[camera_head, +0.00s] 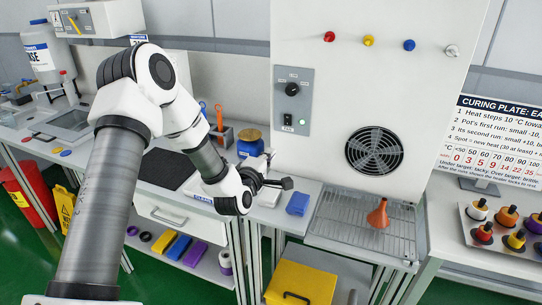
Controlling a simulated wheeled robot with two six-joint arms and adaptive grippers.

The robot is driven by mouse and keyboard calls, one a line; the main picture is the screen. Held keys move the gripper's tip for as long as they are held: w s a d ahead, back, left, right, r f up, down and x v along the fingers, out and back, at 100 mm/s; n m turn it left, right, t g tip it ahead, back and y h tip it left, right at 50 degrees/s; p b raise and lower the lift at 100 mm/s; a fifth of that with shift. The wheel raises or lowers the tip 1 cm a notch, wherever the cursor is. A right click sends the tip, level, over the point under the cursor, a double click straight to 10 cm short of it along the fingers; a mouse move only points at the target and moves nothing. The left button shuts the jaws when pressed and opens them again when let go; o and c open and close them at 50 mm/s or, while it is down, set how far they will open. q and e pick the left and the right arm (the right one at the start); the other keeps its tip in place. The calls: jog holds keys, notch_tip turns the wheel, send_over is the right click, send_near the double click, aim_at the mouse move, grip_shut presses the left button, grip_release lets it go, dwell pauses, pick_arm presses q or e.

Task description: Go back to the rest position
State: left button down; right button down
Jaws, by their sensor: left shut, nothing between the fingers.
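My left arm comes in from the lower left and bends over the bench. My left gripper (287,184) is shut and empty, its fingers pointing right. My right gripper is not in view.
An orange funnel (378,214) stands on a metal grate (345,232) under a panel with a fan (374,151). A yellow case (300,283) is below.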

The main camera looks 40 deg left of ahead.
pick_arm(q)
jog(key=s+d+f+m+g, duration=0.1)
jog(key=f, duration=0.2)
jog(key=s+d+f+m+g+h, duration=0.1)
jog(key=d+f+m, duration=0.1)
jog(key=f, duration=0.1)
jog(key=s+d+f+m+g+h, duration=0.1)
jog(key=s+d+f, duration=0.1)
jog(key=f, duration=0.2)
jog(key=shift+d+m, duration=0.25)
jog(key=shift+m, duration=0.05)
jog(key=s+d+f+m+g+h, duration=0.1)
jog(key=s+d+f+m+g, duration=0.45)
jog(key=s+f, duration=0.4)
jog(key=s+d+f+m+g, duration=0.2)
jog(key=s+f+m, duration=0.1)
jog(key=s, duration=0.5)
jog(key=s+d+f+m+g, duration=0.2)
jog(key=s+f, duration=0.3)
jog(key=s, duration=0.3)
jog(key=s+d+f+m+g+h, duration=0.1)
jog(key=s+f+m+g, duration=0.3)
jog(key=s, duration=0.4)
jog(key=shift+d+f+m, duration=0.25)
jog(key=shift+d+m, duration=0.3)
